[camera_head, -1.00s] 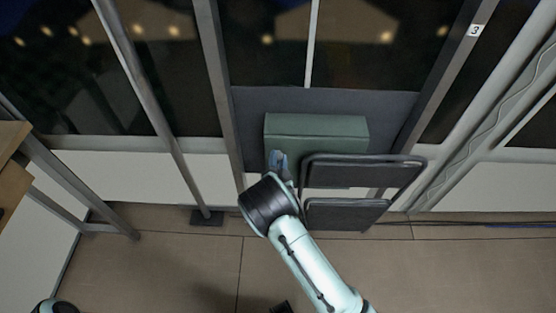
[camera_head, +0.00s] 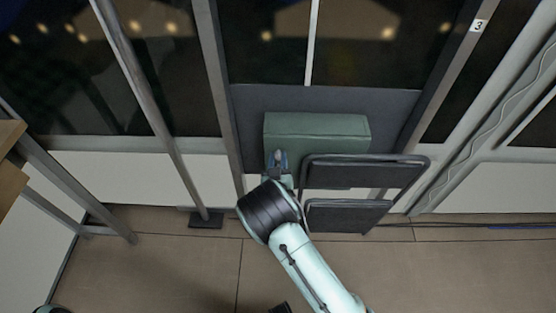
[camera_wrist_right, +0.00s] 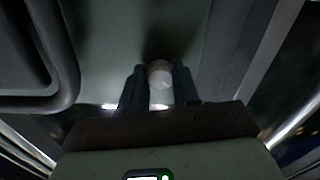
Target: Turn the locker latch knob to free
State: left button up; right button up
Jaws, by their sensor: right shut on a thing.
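The green locker (camera_head: 320,128) is a box mounted below the dark windows in the head view. My right gripper (camera_head: 277,160) reaches up to the lower left of its front. In the right wrist view, a pale round latch knob (camera_wrist_right: 160,76) sits between the two dark fingers of my right gripper (camera_wrist_right: 159,84), which is shut on it. The green locker face (camera_wrist_right: 125,45) shows behind it. In the head view the knob is hidden by the gripper. The knob's turn angle cannot be told. My left gripper is not in view.
Metal posts rise on both sides. A wooden-topped table (camera_head: 10,150) is at the left edge. The floor (camera_head: 180,270) is open at left.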

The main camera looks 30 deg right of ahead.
jog(key=n, duration=0.4)
jog(key=shift+n, duration=0.3)
jog(key=shift+n+p, duration=0.35)
jog(key=shift+n, duration=1.25)
jog(key=shift+s, duration=0.1)
jog(key=o, duration=1.1)
jog(key=shift+c, duration=0.2)
jog(key=v, duration=1.3)
jog(key=shift+a, duration=0.15)
jog(key=shift+f, duration=0.1)
